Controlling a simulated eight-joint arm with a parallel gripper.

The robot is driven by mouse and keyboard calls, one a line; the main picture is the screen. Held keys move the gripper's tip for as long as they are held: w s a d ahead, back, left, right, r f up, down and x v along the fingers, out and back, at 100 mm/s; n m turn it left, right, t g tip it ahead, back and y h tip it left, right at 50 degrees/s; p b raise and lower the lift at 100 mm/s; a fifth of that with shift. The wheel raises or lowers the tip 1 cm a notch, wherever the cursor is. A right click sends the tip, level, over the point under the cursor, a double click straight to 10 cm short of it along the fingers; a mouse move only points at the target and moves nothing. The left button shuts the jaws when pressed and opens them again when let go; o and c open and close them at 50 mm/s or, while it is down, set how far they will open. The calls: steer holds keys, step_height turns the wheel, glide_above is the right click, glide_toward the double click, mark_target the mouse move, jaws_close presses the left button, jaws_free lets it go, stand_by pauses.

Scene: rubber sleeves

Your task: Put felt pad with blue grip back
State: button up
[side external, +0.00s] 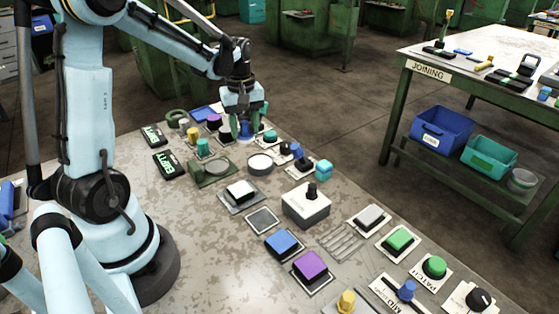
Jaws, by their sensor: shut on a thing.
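My gripper (244,112) points down at the far end of the workbench, its fingers closed around a small blue grip (246,129). This looks like the felt pad's blue grip. The pad under it is too small and too covered by the fingers to make out. I cannot tell whether it touches the bench or hangs just above it.
Close by stand a purple-topped piece (214,122), a teal-topped piece (270,137) and a dark knob (285,149). Nearer are a round white-topped dish (260,163), a grey box with a black knob (306,206), an empty framed square (262,221) and blue (284,242) and purple (310,264) blocks.

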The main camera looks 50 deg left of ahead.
mark_target(243, 140)
steer(key=shift+a+f, duration=0.4)
steer(key=shift+a, duration=0.25)
steer(key=shift+f, duration=2)
steer(key=shift+f, duration=0.1)
steer(key=o, duration=0.9)
steer(key=shift+o, duration=0.2)
